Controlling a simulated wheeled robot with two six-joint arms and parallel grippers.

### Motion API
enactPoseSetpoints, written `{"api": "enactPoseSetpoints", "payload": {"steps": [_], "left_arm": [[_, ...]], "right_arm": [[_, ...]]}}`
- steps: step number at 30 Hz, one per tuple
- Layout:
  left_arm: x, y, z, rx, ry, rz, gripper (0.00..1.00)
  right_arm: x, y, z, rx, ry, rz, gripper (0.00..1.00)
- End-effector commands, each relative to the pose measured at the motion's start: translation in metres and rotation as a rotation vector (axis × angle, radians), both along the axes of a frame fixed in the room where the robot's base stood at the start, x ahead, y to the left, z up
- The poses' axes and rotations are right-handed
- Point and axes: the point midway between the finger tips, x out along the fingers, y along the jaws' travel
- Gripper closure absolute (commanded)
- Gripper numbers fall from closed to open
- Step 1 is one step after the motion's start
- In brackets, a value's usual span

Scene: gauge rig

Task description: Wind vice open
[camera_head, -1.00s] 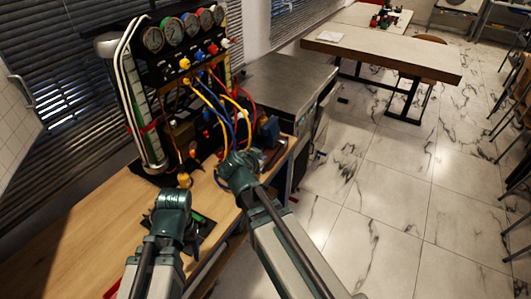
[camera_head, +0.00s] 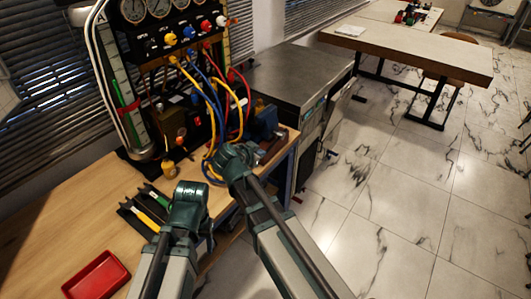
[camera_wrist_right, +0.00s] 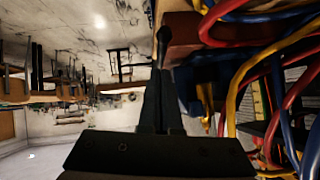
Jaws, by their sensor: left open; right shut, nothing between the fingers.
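A blue vice (camera_head: 264,123) stands at the right end of the wooden bench, partly behind hoses. In the right wrist view a blue body (camera_wrist_right: 203,76) shows right of the fingers, with a dark red block (camera_wrist_right: 187,34) above it. A thin dark rod with a rounded end (camera_wrist_right: 161,34) shows just beyond the fingertips; I cannot tell whether they touch it. My right gripper (camera_wrist_right: 157,75) is shut and empty. In the head view its wrist (camera_head: 235,160) is left of and nearer than the vice. My left gripper (camera_head: 188,205) is open over the bench's front edge, its fingers mostly hidden.
A tool holder (camera_head: 140,214) and a red tray (camera_head: 97,277) lie on the bench at left.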

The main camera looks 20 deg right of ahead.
Motion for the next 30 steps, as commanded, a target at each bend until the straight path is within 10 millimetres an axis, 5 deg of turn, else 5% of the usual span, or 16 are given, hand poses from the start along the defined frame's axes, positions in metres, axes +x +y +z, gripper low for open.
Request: {"api": "enactPoseSetpoints", "payload": {"steps": [20, 30], "left_arm": [[0.0, 0.0, -0.013, 0.0, 0.0, 0.0, 0.41], [0.0, 0.0, -0.068, 0.0, 0.0, -0.001, 0.41]], "right_arm": [[0.0, 0.005, -0.011, -0.008, -0.005, -0.002, 1.0], [-0.001, 0.005, -0.041, -0.115, -0.088, 0.0, 1.0]]}}
